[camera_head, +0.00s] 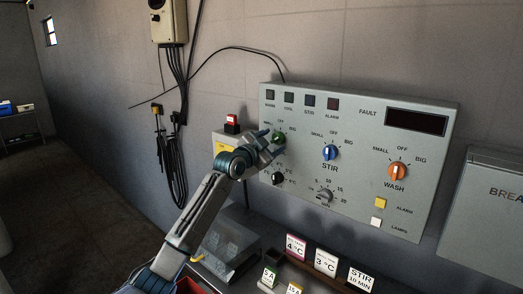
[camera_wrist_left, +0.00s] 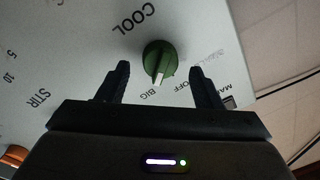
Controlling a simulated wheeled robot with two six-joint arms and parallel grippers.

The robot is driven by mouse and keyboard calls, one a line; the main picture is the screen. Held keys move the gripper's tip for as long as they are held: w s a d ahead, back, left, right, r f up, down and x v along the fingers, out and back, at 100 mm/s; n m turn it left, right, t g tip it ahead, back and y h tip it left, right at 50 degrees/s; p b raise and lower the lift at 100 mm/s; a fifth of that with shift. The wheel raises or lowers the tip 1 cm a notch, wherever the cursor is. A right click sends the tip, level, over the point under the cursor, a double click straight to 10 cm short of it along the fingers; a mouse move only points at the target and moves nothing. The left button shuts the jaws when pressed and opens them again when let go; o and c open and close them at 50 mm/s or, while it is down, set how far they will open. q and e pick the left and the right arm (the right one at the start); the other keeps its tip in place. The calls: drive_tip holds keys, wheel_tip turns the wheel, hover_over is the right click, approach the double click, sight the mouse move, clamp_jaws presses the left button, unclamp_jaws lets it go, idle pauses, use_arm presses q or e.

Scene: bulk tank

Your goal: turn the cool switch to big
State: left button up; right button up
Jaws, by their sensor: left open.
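The green cool knob (camera_head: 278,137) is on the left of the grey control panel (camera_head: 365,115), partly behind my left gripper (camera_head: 268,148). In the left wrist view the knob (camera_wrist_left: 158,60) shows whole, under the COOL lettering. Its white pointer aims at about the BIG label, beside OFF. My left gripper (camera_wrist_left: 160,68) is open and empty, with one finger on each side of the knob and a gap to both. My right gripper does not show.
A blue STIR knob (camera_head: 330,152) and an orange WASH knob (camera_head: 397,171) are to the right. A black knob (camera_head: 278,178) is below. Small label cards (camera_head: 326,263) stand below.

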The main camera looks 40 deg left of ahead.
use_arm(q)
drive_tip(key=s+b, duration=0.2)
drive_tip(key=s, duration=0.7)
drive_tip(key=shift+f, duration=0.3)
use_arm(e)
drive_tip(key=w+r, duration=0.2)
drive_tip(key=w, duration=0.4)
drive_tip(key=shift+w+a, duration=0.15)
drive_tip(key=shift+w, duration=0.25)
use_arm(q)
drive_tip(key=shift+a, duration=0.15)
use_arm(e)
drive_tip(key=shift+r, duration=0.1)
